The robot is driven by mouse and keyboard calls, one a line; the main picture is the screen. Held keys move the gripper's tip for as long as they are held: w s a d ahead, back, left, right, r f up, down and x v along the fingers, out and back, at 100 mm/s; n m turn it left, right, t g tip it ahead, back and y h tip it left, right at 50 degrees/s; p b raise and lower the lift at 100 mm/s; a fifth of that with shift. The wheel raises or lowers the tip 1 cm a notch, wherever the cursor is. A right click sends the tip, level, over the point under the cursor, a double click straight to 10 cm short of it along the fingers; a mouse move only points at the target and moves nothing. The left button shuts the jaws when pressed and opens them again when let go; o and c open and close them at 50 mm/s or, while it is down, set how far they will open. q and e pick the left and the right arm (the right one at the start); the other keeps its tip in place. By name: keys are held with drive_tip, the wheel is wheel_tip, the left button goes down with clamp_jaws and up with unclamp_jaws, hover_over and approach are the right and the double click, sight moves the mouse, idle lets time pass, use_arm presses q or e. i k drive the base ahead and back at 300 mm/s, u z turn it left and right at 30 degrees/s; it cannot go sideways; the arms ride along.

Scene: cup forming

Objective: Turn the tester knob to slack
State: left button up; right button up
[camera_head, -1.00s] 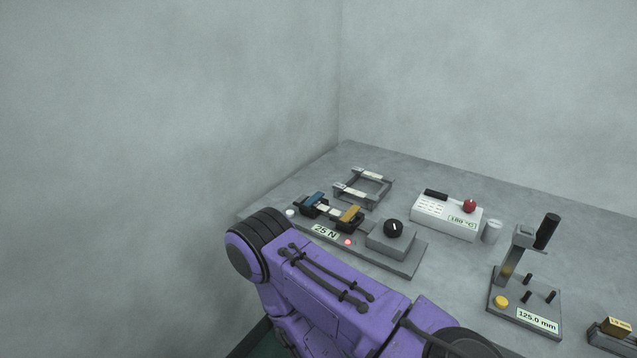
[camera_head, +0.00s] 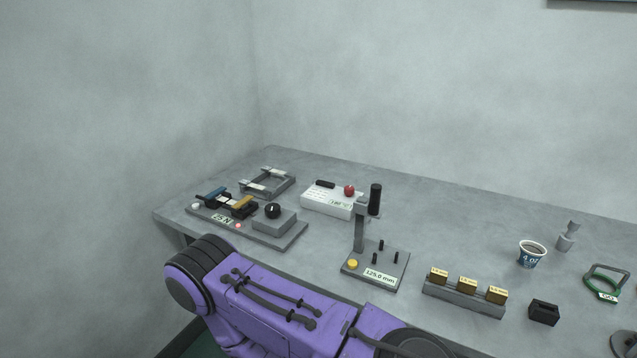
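The tester (camera_head: 290,242) is a grey plate at the left of the bench, with a label reading 25 N, a red light and blue and orange clamps. Its black knob (camera_head: 272,211) sits on a grey box at the plate's right end, with a white pointer mark that looks roughly upright. Any slack marking is too small to read. A purple arm link of mine fills the lower middle, in front of the tester and apart from the knob. Neither of my grippers shows in the view.
A white box with a red knob (camera_head: 349,190) stands behind the tester, beside a grey frame (camera_head: 267,182). A stand (camera_head: 386,268) labelled 125.0 mm is to the right. Further right are a rack of brass blocks (camera_head: 463,296), a paper cup (camera_head: 531,256) and a green ring gauge (camera_head: 606,285).

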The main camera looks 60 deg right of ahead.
sight(273, 210)
drive_tip(key=k, duration=0.35)
drive_tip(key=z, duration=0.7)
